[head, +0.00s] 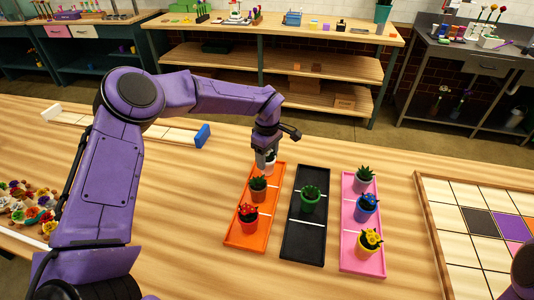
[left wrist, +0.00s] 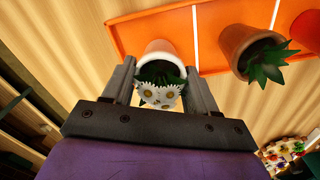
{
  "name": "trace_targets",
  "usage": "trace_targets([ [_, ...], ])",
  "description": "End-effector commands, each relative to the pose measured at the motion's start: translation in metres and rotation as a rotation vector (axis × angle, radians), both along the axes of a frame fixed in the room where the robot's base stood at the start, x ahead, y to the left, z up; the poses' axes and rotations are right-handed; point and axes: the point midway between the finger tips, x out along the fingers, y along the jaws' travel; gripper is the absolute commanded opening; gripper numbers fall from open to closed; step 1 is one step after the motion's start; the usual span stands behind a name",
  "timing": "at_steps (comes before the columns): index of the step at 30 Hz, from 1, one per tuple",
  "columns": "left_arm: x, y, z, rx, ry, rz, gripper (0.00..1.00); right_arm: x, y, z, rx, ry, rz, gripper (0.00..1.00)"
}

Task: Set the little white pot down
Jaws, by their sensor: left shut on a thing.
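The little white pot (left wrist: 158,47) with white daisies sits between the two fingers of my left gripper (head: 268,160), which is shut on it. In the head view the white pot (head: 271,157) is mostly hidden by the gripper. It is at the far compartment of the orange tray (head: 239,241); I cannot tell whether its base touches the tray. My right gripper is not in view.
A black tray (head: 303,247) holds a green pot (head: 310,199) in its middle.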

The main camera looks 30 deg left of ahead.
Motion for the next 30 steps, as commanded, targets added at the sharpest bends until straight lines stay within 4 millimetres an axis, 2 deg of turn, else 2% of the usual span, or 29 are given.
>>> trace_targets([
  [1,0.0,0.0,-0.001,0.0,-0.002,0.0,0.13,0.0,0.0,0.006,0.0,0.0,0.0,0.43],
  [12,0.0,0.0,-0.009,-0.001,-0.003,0.002,0.13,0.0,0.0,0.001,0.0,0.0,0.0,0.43],
  [13,0.0,0.0,-0.009,-0.001,-0.002,0.002,0.68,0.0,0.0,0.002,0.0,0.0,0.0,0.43],
  [15,0.0,0.0,-0.008,-0.001,-0.002,0.002,0.83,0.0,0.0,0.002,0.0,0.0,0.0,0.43],
  [25,0.001,0.0,-0.003,-0.002,-0.004,0.001,0.83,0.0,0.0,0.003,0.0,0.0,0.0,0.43],
  [28,0.001,0.0,0.012,-0.002,-0.008,0.002,0.83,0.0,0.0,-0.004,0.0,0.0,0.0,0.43],
  [30,0.001,0.0,0.029,-0.003,-0.009,0.003,0.83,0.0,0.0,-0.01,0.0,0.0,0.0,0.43],
])
